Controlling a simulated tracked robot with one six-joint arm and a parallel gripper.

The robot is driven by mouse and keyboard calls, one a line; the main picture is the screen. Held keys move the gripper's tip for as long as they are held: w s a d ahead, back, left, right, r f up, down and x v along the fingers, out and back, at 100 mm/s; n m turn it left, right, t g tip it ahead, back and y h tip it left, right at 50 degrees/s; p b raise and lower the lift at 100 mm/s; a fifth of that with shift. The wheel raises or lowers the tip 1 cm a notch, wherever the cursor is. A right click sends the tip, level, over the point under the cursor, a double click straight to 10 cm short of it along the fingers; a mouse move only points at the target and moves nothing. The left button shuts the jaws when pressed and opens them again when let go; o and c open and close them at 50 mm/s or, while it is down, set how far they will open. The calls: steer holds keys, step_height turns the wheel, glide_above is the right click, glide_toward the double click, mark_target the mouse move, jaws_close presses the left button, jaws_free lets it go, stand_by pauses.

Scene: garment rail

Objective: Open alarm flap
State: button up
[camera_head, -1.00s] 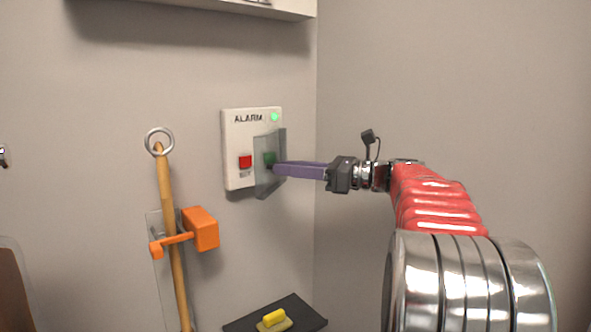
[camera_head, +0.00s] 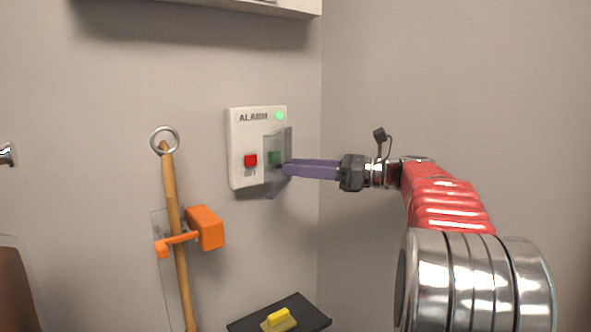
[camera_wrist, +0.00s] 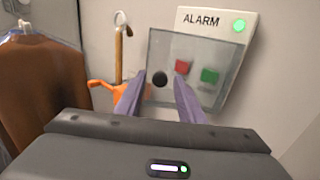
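The white alarm box (camera_head: 236,140) is on the wall, with a red button (camera_head: 250,160), a dark green button (camera_head: 274,158) and a lit green lamp (camera_head: 280,116). Its clear flap (camera_head: 275,188) stands out from the box at an angle, over the right part, in the head view. In the wrist view the flap (camera_wrist: 205,45) lies in front of both buttons and carries a round black knob (camera_wrist: 160,78). My gripper (camera_head: 285,169) reaches the flap from the right. In the wrist view its purple fingers (camera_wrist: 160,85) are apart, one each side of the knob, with visible gaps.
A wooden pole (camera_head: 172,190) with a ring top stands left of the box in an orange holder (camera_head: 208,228). A dark tray (camera_head: 305,310) with a yellow item (camera_head: 279,319) is below. A shelf (camera_head: 230,5) is above. The right wall is bare.

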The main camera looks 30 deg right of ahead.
steer(key=shift+o, duration=0.2)
steer(key=shift+r, duration=0.1)
step_height(320, 180, up, 10)
stand_by(0.6)
steer(key=shift+c, duration=0.3)
